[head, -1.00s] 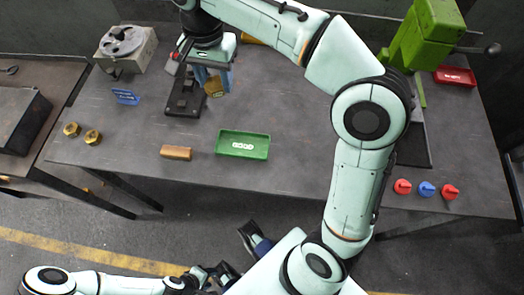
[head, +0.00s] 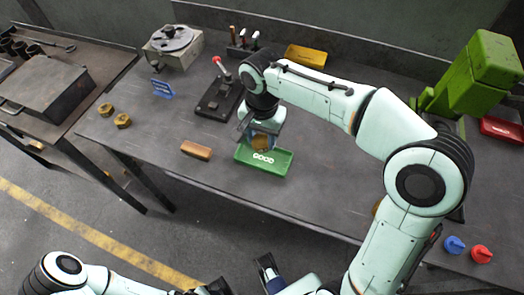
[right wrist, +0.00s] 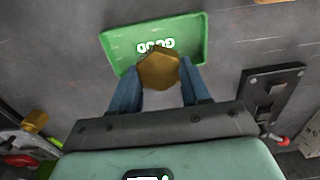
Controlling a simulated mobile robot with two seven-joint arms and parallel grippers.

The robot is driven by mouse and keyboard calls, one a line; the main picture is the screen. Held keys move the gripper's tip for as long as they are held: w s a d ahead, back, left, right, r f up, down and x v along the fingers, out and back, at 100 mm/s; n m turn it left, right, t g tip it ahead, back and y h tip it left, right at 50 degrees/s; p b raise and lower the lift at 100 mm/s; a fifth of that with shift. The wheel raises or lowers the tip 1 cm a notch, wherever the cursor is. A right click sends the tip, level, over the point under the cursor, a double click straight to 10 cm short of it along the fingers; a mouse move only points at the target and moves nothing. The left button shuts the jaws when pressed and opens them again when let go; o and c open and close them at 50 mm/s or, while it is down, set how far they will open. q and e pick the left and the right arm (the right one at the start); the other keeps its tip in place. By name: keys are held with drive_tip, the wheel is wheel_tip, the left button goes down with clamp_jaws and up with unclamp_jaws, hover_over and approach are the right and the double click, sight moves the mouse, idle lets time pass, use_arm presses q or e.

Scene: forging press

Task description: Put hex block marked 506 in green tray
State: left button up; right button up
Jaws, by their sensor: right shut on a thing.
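My right gripper (head: 262,138) is shut on a brass hex block (head: 261,144), directly above the green tray (head: 249,158), which is marked GOOD. In the right wrist view, the hex block (right wrist: 159,69) sits between the two blue fingers, with the green tray (right wrist: 118,42) beneath and beyond it. The number on the block is not readable. Part of my left arm shows at the bottom of the head view, but its finger state is unclear.
Two other brass hex blocks (head: 122,120) stand at the table's left. A brown block (head: 196,150) lies left of the tray. A black fixture with a red-knobbed lever (head: 218,98) stands behind. A yellow tray (head: 306,56) is at the back; blue (head: 454,244) and red (head: 481,254) knobs are at right.

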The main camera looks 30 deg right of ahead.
sight(262, 156)
drive_tip(key=shift+f+b, duration=0.5)
drive_tip(key=shift+f, duration=2.45)
drive_tip(key=shift+f, duration=0.1)
drive_tip(key=o, duration=1.3)
drive_tip(key=shift+f, duration=0.1)
wheel_tip(262, 156, up, 12)
drive_tip(key=shift+f+p, duration=0.1)
drive_tip(key=shift+p, duration=1.15)
drive_tip(key=shift+r, duration=0.3)
